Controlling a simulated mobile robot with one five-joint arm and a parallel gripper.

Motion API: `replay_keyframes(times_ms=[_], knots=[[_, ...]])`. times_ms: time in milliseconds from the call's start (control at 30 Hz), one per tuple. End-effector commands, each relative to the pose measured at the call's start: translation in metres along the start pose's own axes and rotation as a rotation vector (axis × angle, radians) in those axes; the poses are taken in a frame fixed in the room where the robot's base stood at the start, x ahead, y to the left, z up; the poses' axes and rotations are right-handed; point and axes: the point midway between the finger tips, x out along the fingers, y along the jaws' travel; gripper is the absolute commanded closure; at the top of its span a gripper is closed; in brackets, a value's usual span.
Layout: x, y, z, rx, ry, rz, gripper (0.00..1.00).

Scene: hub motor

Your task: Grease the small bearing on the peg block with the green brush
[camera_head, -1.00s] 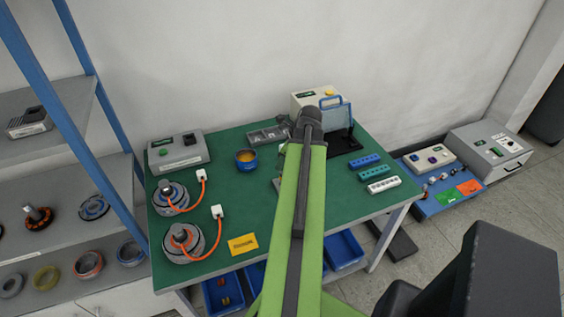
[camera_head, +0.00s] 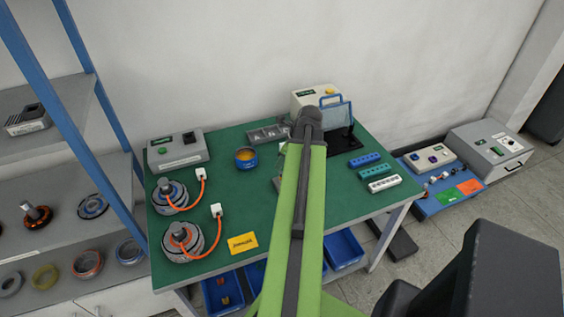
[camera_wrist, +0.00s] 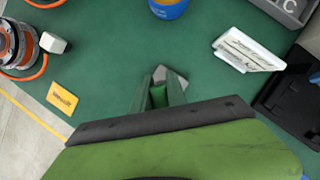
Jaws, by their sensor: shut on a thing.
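My gripper (camera_wrist: 160,97) is in the wrist view, over the green tabletop. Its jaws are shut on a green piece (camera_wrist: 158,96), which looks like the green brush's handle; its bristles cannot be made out. A small grey piece (camera_wrist: 172,78) shows just beyond the fingertips; I cannot tell whether it is the peg block. The small bearing cannot be made out. A blue pot with yellow-orange content (camera_head: 246,159) stands on the table, and its lower side shows in the wrist view (camera_wrist: 168,9). In the head view my arm hides the gripper.
A white slotted piece (camera_wrist: 246,50) lies right of the gripper. Two motors with orange cables (camera_head: 183,242) and a yellow card (camera_head: 242,244) are at left. Coloured blocks (camera_head: 372,173) stand at right. Front-middle tabletop is clear.

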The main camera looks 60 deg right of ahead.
Motion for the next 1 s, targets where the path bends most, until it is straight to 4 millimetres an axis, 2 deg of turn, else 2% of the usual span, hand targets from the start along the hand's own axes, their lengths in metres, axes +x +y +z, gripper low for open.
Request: replay_keyframes(times_ms=[367,600,667,867,1000], knots=[[0.0033,-0.0009,-0.0016,-0.01,0.0,0.004,1.0],[0.0034,-0.003,-0.0011,-0.299,0.0,0.125,1.0],[0.0032,-0.0014,-0.0016,-0.324,-0.001,0.135,1.0],[0.003,-0.0001,-0.0021,-0.322,0.0,0.133,1.0],[0.0027,0.0044,-0.0035,-0.162,0.0,0.066,1.0]])
